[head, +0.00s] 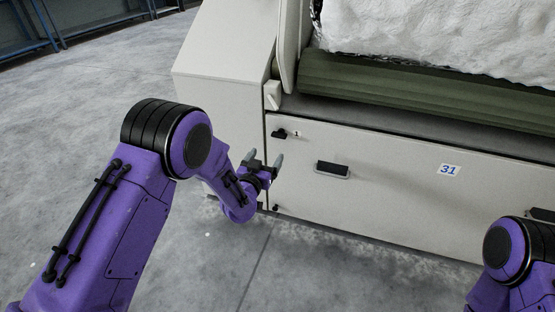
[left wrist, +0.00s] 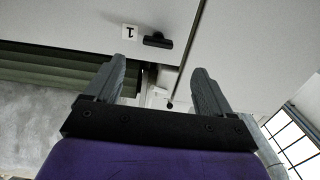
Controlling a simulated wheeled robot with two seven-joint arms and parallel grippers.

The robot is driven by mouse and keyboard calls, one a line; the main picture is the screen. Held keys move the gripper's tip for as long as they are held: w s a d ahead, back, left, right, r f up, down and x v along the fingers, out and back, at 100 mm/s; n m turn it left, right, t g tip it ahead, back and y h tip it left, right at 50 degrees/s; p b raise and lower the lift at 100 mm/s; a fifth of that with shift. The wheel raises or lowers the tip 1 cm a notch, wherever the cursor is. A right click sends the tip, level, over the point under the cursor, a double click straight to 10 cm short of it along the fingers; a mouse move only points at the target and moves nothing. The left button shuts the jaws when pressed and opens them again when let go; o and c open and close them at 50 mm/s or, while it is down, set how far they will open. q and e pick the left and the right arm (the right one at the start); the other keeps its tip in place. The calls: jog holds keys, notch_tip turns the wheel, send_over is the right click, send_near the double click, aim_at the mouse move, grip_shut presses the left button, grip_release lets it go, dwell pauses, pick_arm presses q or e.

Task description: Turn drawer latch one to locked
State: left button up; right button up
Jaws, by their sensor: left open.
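Drawer latch one is a small black latch (head: 280,134) at the upper left corner of the pale drawer front (head: 390,185), beside a small tag marked 1 (head: 297,134). In the left wrist view, the latch (left wrist: 158,40) shows its bar lying roughly across the picture, with the tag (left wrist: 130,32) upside down. My left gripper (head: 264,161) is open and empty, just below and left of the latch in the head view, apart from it. In the left wrist view, its fingers (left wrist: 160,78) point toward the panel, with the latch beyond their tips. My right gripper is out of view.
A black drawer handle (head: 332,169) sits right of the latch, and a label 31 (head: 449,170) further right. A green roller (head: 430,90) with white fibre (head: 440,35) lies above. A pale side housing (head: 225,60) stands left. Open grey floor (head: 70,110) lies at left.

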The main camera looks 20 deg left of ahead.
aim_at(278, 136)
pick_arm(q)
jog(key=w+b, duration=0.1)
jog(key=w, duration=0.2)
jog(key=w+b, duration=0.1)
jog(key=w, duration=0.3)
jog(key=w+b, duration=0.1)
jog(key=w, duration=0.3)
jog(key=shift+d+r, duration=0.3)
jog(key=c, duration=1.1)
